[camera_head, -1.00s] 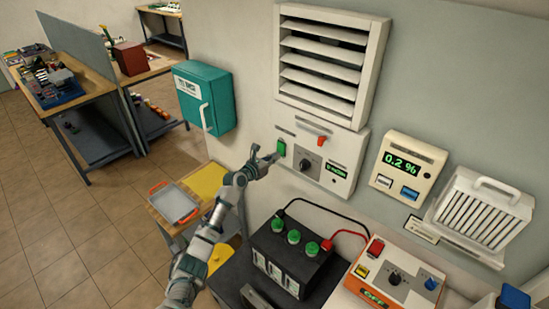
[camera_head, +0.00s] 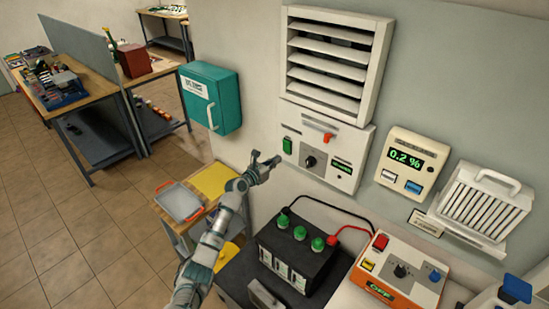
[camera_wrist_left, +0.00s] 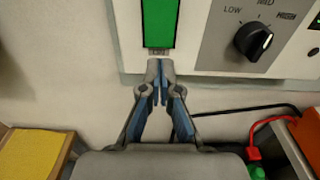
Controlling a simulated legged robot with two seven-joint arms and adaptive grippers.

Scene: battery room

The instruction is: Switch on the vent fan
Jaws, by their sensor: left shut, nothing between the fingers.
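The vent fan's louvred grille (camera_head: 332,62) is on the wall, with its white control panel (camera_head: 345,175) below. The panel has a green switch (camera_head: 288,146) at its left, a black knob (camera_head: 310,161), a red-orange switch (camera_head: 328,137) and a small green-lit display (camera_head: 343,166). My left gripper (camera_head: 276,161) is shut and empty, just below and left of the green switch. In the left wrist view the shut fingertips (camera_wrist_left: 160,66) are just under the green switch (camera_wrist_left: 159,24); contact cannot be told. The knob (camera_wrist_left: 253,41) is to their right. My right gripper is not in view.
A black battery (camera_head: 294,250) with green caps and cables stands below the panel, beside an orange-white charger (camera_head: 398,273). A 0.2 % meter (camera_head: 405,160) and a white slatted unit (camera_head: 485,203) are to the right. A teal cabinet (camera_head: 210,97) is to the left.

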